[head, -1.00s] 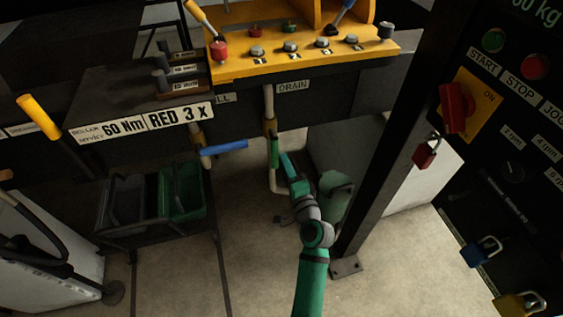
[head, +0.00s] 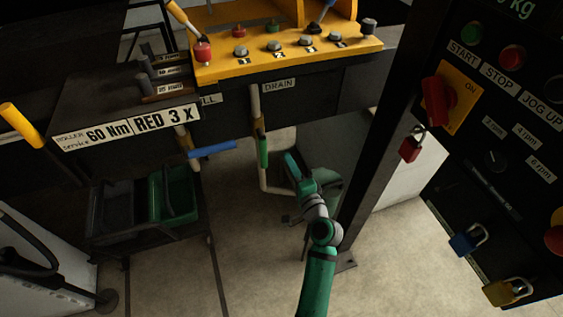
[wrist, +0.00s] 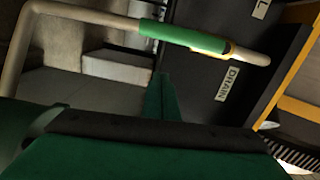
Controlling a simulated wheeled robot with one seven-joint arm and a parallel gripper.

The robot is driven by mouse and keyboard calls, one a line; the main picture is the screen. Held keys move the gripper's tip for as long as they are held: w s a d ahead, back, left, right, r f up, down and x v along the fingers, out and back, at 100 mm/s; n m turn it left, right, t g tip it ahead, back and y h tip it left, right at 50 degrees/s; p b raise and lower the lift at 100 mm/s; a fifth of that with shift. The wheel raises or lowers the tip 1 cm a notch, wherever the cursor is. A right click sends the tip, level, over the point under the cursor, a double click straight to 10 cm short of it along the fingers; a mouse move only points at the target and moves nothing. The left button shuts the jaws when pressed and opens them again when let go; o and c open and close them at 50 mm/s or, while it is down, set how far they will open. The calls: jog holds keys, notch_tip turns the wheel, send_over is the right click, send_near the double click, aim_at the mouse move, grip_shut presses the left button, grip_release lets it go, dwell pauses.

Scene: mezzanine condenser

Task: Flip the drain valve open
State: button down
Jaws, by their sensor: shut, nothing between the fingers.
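The drain valve (head: 257,128) sits on a pale vertical pipe under the DRAIN label. Its green lever (head: 263,152) hangs down along the pipe. In the wrist view the green lever (wrist: 183,37) lies lengthwise along the pipe, with the brass valve body (wrist: 228,50) at its right end. My gripper (head: 289,158) is shut and empty, to the right of the lever's lower part with a visible gap in the head view. In the wrist view my gripper (wrist: 160,85) points up toward the lever, apart from it.
A second pipe to the left has a blue lever (head: 212,149) sticking out sideways. A dark post (head: 375,145) and a control panel (head: 500,150) with padlocks stand to the right. A cart with a green bin (head: 173,195) is at the left. Floor below the pipe is open.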

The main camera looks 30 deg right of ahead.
jog(key=s+a, duration=0.1)
jog(key=s, duration=0.8)
jog(key=shift+a, duration=0.25)
jog(key=shift+w, duration=0.1)
jog(key=s+a+f+n+g+h, duration=0.1)
jog(key=s+a+f+n+g, duration=0.35)
jog(key=s+a+f, duration=0.75)
jog(key=s+a+r+n+t+y, duration=0.1)
jog(key=s+a+r+n, duration=0.3)
jog(key=s+a+n, duration=0.3)
jog(key=s+a+r+n+t+y, duration=0.1)
jog(key=s+a+r+n, duration=0.3)
jog(key=s+a+n, duration=0.3)
jog(key=s+a, duration=0.2)
jog(key=s, duration=0.1)
jog(key=shift+s+y, duration=0.15)
jog(key=shift+y, duration=0.25)
